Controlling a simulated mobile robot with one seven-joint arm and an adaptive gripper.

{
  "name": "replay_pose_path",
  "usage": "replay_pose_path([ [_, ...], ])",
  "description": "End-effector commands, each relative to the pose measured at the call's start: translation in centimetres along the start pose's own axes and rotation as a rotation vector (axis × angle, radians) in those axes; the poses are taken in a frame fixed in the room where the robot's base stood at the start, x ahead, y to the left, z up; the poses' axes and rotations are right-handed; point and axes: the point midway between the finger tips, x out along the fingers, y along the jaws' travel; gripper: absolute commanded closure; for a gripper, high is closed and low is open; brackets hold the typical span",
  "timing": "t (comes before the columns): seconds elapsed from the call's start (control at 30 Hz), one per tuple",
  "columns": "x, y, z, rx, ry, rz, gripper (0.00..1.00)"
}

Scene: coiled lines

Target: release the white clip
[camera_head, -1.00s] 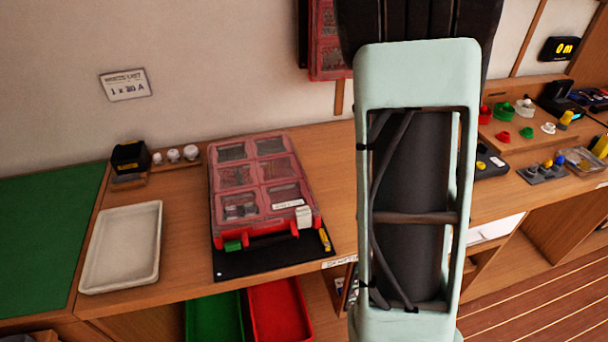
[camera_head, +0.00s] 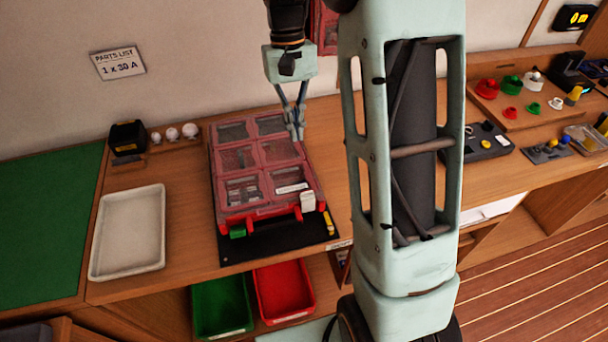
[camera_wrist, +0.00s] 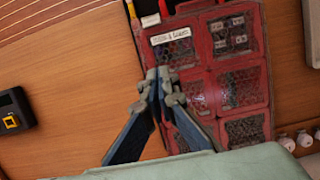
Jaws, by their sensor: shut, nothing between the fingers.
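The red case (camera_head: 228,180) with clear lid windows lies closed on a black mat (camera_head: 262,243) on the bench. The white clip (camera_head: 307,201) sits at the right of its front edge. A green clip (camera_head: 237,232) is at the left of that edge. In the wrist view, the white clip (camera_wrist: 150,20) is at the top, beside the case's label. My gripper (camera_head: 297,133) is shut and empty, pointing down above the case's back right part, apart from the white clip. It also shows in the wrist view (camera_wrist: 160,80), in front of the case's edge.
A pale empty tray (camera_head: 128,262) is left of the case. A black box (camera_head: 127,138) and white knobs stand behind it. Green (camera_head: 222,302) and red (camera_head: 284,289) bins sit below the bench edge. Coloured parts crowd the right bench.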

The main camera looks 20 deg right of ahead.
Motion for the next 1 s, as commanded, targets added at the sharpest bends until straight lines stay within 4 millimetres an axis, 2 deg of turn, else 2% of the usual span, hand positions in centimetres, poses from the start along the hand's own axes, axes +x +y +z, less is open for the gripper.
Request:
replay_pose_path([
  [0.17, 0.3, 0.0, 0.0, 0.0, -0.001, 0.0, 1.0],
  [0.27, 1.3, 0.0, 0.0, 0.0, -0.002, 0.0, 1.0],
  [0.37, 3.0, 0.0, 0.1, 0.0, -0.004, 0.0, 1.0],
  [0.7, 10.3, 0.1, 0.1, 0.0, -0.004, 0.0, 1.0],
  [1.0, 10.7, 0.1, 3.4, 0.0, 0.0, 0.0, 1.0],
])
